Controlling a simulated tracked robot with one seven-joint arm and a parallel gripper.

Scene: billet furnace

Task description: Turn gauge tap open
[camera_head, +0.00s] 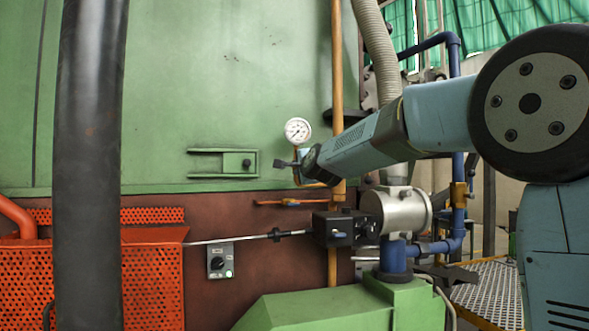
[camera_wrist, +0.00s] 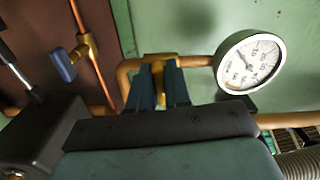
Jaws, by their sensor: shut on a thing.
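The pressure gauge (camera_head: 298,130), round with a white dial, is mounted on a bent brass pipe in front of the green furnace wall. It also shows large at the upper right of the wrist view (camera_wrist: 248,63). The brass gauge tap (camera_wrist: 158,68) sits on that pipe, left of the gauge in the wrist view. My gripper (camera_wrist: 159,88) is shut on the tap, one dark finger on each side of it. The handle is mostly hidden between the fingers, so its angle cannot be told. In the head view my gripper (camera_head: 293,164) is just below the gauge.
A second tap with a blue handle (camera_wrist: 62,65) is on a thin copper pipe to the left in the wrist view. A vertical orange pipe (camera_head: 337,90) stands close behind my arm. A silver cylinder (camera_head: 397,212) and a black box (camera_head: 345,228) lie below it.

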